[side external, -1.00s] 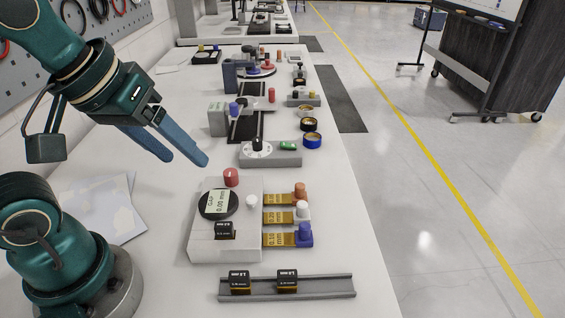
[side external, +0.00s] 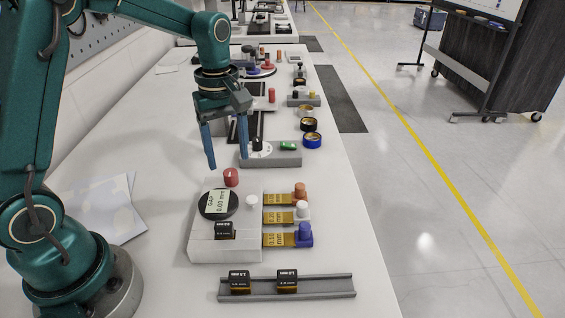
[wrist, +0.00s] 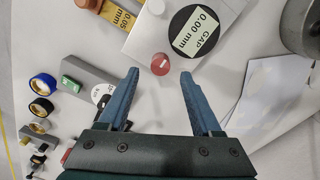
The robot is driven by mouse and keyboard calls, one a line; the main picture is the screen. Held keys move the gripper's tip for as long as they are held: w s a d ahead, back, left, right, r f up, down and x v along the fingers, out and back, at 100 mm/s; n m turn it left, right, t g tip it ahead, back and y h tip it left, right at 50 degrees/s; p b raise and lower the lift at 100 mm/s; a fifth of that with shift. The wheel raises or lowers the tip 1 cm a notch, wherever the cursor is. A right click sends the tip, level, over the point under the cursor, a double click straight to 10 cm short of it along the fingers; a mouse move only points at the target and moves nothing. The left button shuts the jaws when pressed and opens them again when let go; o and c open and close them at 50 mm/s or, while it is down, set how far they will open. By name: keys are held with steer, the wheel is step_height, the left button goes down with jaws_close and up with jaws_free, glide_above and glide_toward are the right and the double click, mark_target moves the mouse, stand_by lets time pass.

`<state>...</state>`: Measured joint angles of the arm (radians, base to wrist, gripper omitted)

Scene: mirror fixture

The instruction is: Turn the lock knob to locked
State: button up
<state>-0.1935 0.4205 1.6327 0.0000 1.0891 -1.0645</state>
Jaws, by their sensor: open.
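The red knob (side external: 231,177), which appears to be the lock knob, stands at the far edge of a pale fixture block (side external: 200,245). It also shows in the wrist view (wrist: 160,64) with a small pale mark on its top. A round black dial (side external: 214,213) beside it has a label reading GAP 0.00 mm. My gripper (side external: 228,163) points down above and close to the red knob. In the wrist view my open fingertips (wrist: 160,74) lie to either side of the red knob, with nothing between them touching it that I can see. The knob's lock setting cannot be read.
A white knob (side external: 252,202) and gauge strips with orange (side external: 300,189), white and blue (side external: 305,233) knobs are on the fixture's right. A grey rail (side external: 325,287) with two dark blocks lies in front. A grey box with a dial (side external: 285,158) stands behind.

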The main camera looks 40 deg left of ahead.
mark_target(230, 172)
steer(key=shift+f, duration=2.35)
jaws_close()
